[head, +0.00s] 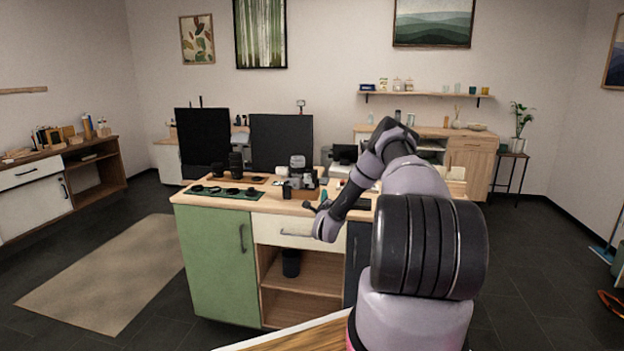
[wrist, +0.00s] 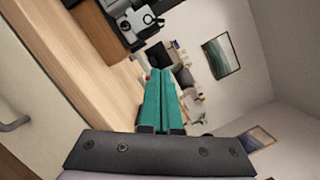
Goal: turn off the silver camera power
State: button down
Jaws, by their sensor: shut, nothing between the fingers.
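The silver camera (head: 297,161) stands on the worktop at its back right, by a small wooden tray (head: 305,194). It also shows near the top of the wrist view, silver with dark parts (wrist: 134,20). Its power switch is too small to make out. My gripper (head: 324,196) has teal fingers and is over the front right of the worktop, to the right of the camera and apart from it. In the wrist view the teal fingers (wrist: 161,85) lie together with nothing between them.
The wooden worktop (head: 225,206) carries a green mat (head: 222,193) with lens parts and several dark lenses (head: 236,163). Two dark panels (head: 281,141) stand behind. A small black item (head: 287,190) stands in front of the camera. The worktop's front edge is fairly clear.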

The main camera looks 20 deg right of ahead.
aim_at(312, 174)
jog(key=shift+w, duration=0.1)
dwell(0.3)
jog(key=w+d+r, duration=0.1)
jog(key=w+r, duration=0.2)
jog(key=w, duration=0.7)
jog(key=shift+w+r, duration=0.3)
jog(key=shift+w, duration=0.05)
